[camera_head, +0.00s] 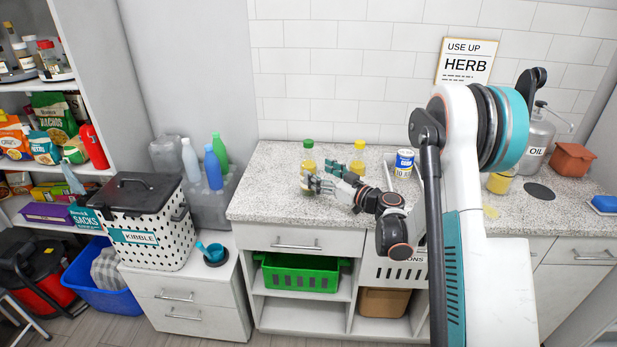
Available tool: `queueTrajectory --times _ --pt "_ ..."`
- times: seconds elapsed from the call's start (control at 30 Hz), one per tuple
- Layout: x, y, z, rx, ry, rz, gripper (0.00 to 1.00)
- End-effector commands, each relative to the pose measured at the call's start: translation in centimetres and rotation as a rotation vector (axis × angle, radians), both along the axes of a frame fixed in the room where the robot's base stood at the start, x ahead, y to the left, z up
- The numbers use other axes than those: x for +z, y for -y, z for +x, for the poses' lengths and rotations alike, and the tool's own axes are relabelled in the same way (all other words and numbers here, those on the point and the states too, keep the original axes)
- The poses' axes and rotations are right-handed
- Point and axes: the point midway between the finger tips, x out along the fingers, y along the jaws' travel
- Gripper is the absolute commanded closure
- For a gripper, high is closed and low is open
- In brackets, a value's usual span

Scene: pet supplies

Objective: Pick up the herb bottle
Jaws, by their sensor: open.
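Two small bottles with yellowish bodies stand upright at the back of the speckled counter (265,195). One has a green cap (308,144), and the other has a yellow cap (359,145). Their labels are too small to read, so I cannot tell which one is the herb bottle. My gripper (316,176) is open over the counter and points left. Its fingers are at the green-capped bottle and hide its lower part. I cannot tell whether they touch it. The yellow-capped bottle is behind my gripper, partly hidden.
A blue-and-white can (404,163) stands right of the bottles, and an oil dispenser (537,135) farther right. A "USE UP HERB" sign (466,61) hangs on the tiled wall. A kibble bin (138,222) stands on a lower cabinet at left. The counter's left end is clear.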

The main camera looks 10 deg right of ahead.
Motion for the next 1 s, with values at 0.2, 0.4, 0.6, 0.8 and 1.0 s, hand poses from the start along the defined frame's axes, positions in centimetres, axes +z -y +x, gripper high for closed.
queueTrajectory --times 0.2,0.4,0.6,0.8,1.0 --pt "-0.2 -0.6 0.9 0.001 0.000 0.000 0.29" --pt "-1.3 -1.5 3.1 0.002 0.000 0.000 0.29" --pt "-1.2 -2.7 5.1 0.001 0.000 0.000 0.29" --pt "-1.1 -2.7 5.2 0.000 0.000 0.000 0.29" --pt "-1.1 -2.7 5.1 0.000 0.000 0.000 0.70"
